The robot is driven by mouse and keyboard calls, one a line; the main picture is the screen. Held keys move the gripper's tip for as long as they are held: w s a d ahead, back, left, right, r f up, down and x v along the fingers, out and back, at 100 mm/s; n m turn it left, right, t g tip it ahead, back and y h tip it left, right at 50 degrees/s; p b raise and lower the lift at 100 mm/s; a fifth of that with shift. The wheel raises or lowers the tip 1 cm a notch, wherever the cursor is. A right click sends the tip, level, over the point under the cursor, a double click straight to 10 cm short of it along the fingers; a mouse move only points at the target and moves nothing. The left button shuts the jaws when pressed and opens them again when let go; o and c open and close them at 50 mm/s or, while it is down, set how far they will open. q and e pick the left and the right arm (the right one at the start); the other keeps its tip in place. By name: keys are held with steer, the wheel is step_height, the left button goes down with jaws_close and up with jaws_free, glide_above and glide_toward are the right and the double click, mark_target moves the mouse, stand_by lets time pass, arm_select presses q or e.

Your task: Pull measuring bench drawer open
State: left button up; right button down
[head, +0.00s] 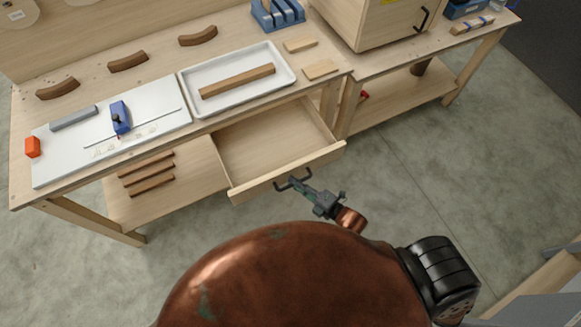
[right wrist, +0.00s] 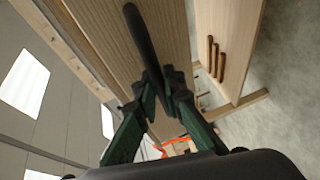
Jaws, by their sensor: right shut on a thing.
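The measuring bench (head: 155,75) stands across the upper left of the head view. Its drawer (head: 270,145) is pulled well out, and the inside looks empty. The drawer's dark bar handle (head: 293,180) is on the front panel. My right gripper (head: 308,188) is at the handle and shut on it. In the right wrist view the fingers (right wrist: 158,85) close around the dark handle (right wrist: 140,35), with the wooden drawer front behind. My left gripper is not in view.
A white tray (head: 240,104) with a wooden strip, a white board (head: 75,160) with a blue tool (head: 119,117), and curved brown pieces lie on the bench top. A second bench with a wooden cabinet (head: 375,22) stands to the right. The floor (head: 420,170) beside the drawer is clear.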

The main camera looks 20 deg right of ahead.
steer(key=shift+s+d+p, duration=0.15)
steer(key=shift+s+p, duration=0.15)
steer(key=shift+s, duration=1.05)
steer(key=c, duration=2.3)
jaws_free()
steer(key=v, duration=1.2)
